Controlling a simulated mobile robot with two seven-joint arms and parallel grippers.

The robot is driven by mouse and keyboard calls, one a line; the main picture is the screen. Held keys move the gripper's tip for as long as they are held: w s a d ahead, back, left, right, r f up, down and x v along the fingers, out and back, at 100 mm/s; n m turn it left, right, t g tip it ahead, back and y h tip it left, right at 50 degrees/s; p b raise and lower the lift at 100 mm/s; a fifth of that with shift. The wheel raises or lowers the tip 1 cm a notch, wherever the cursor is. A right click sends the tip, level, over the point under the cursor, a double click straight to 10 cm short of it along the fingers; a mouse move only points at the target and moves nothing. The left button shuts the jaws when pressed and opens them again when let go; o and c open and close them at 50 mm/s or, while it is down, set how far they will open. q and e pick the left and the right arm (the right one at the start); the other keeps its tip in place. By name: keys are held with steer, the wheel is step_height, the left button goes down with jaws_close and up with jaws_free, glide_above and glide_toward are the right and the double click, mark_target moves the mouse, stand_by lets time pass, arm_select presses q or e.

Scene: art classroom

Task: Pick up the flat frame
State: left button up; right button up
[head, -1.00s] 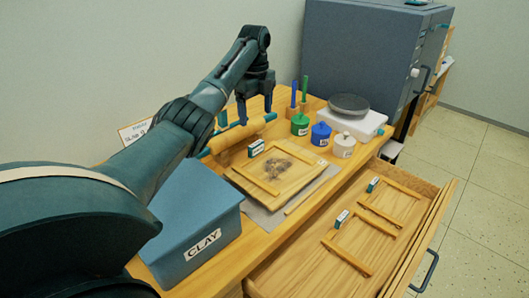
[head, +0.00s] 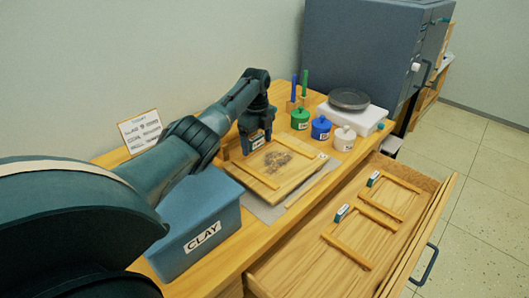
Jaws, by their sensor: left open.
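A flat wooden frame (head: 254,179) appears to lie on a wooden board (head: 291,181) with a dark smudged patch, on the bench beside the clay bin. A small blue-and-white block (head: 258,142) stands at its far left side. My left gripper (head: 257,148) is open, pointing down, with its fingers around or just in front of this block; contact cannot be made out. Two similar light wooden frames, a nearer one (head: 346,250) and a farther one (head: 403,184), lie in the open drawer, each with a blue-and-white block. My right gripper is not in view.
The blue clay bin (head: 190,231) stands close under my left arm. Green (head: 300,120), blue (head: 321,129) and white (head: 344,140) jars stand right of the board. A white scale (head: 358,115) is behind them. The open drawer (head: 300,268) juts out in front.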

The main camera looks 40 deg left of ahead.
arm_select(q)
steer(key=c, duration=1.1)
